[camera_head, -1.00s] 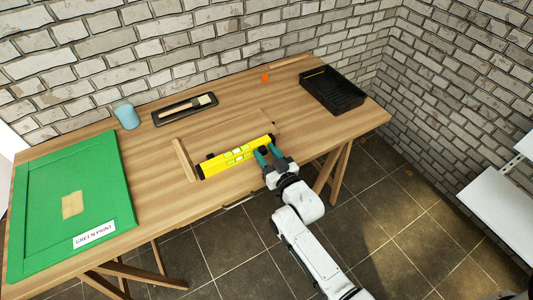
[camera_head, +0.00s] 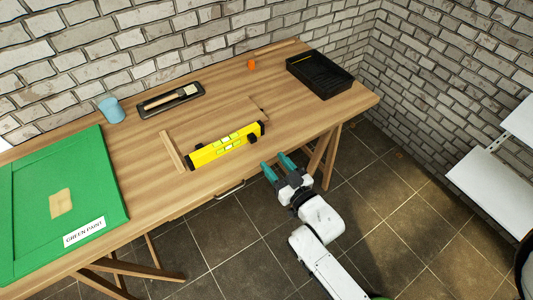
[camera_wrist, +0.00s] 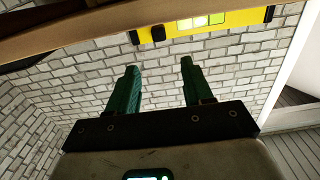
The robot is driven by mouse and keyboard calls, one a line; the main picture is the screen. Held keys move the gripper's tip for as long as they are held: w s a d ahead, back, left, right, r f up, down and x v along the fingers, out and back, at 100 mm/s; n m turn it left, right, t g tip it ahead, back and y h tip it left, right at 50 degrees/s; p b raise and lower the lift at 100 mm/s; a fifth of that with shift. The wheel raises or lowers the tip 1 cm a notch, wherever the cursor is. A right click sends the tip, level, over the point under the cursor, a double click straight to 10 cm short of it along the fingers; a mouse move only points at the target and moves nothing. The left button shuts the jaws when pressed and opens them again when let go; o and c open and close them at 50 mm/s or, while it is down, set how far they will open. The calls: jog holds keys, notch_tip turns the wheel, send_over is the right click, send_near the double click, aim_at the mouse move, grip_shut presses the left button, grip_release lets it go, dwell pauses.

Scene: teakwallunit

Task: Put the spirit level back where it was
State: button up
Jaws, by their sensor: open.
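The yellow spirit level (camera_head: 222,146) with black ends lies on the wooden table (camera_head: 225,105), close to its front edge. Part of it also shows in the wrist view (camera_wrist: 205,22), at the top beyond the table edge. My gripper (camera_head: 275,162) is open and empty, with two green fingers. It is just off the front edge of the table, right of and below the level in the head view, and apart from it. In the wrist view the fingers (camera_wrist: 159,65) have nothing between them.
A wooden strip (camera_head: 172,151) lies left of the level. A green panel (camera_head: 100,190) covers the table's left end. A blue cup (camera_head: 111,110), a tray with a brush (camera_head: 171,99), an orange ball (camera_head: 252,64) and a black tray (camera_head: 320,76) are farther back.

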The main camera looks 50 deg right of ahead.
jog(key=s+a+f+n+g+y, duration=0.1)
jog(key=s+a+f+g+y, duration=0.2)
jog(key=g, duration=0.6)
notch_tip(320, 180, down, 2)
jog(key=s+a, duration=0.1)
jog(key=s, duration=0.1)
jog(key=shift+s+a+f+n, duration=0.15)
jog(key=shift+s+n, duration=0.15)
jog(key=shift+o, duration=0.3)
jog(key=s+a+r+n+g+y, duration=0.1)
jog(key=s+a+r+g, duration=0.1)
jog(key=s+g, duration=0.5)
jog(key=s+a, duration=0.1)
jog(key=s, duration=0.3)
jog(key=shift+s+a+y, duration=0.2)
jog(key=shift+s+y, duration=0.05)
jog(key=shift+y, duration=0.15)
jog(key=shift+o, duration=0.3)
jog(key=shift+s, duration=0.25)
